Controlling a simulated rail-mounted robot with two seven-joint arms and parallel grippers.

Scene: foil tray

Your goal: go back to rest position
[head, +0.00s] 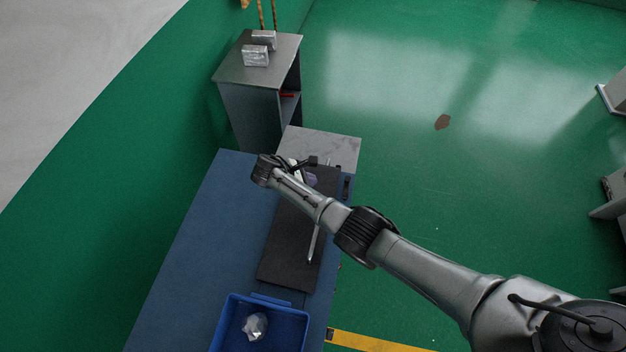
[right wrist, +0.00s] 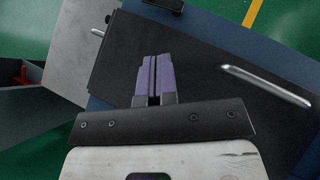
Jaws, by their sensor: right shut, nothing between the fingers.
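My right arm reaches in from the right over the blue table (head: 187,250) in the head view. Its gripper (head: 312,180) hangs over the far end of the black mat, largely hidden by the wrist. In the right wrist view the two purple fingers of the gripper (right wrist: 154,62) are closed together with nothing between them. The black mat (head: 283,265) lies on the table and also fills much of the right wrist view (right wrist: 205,88). My left gripper does not show.
A blue bin (head: 224,325) with a crumpled foil piece (head: 255,326) stands at the near end. A silver bar (head: 314,243) lies on the mat. A grey cabinet (head: 232,70) beyond the table carries foil blocks (head: 256,56). Green floor is open to the right.

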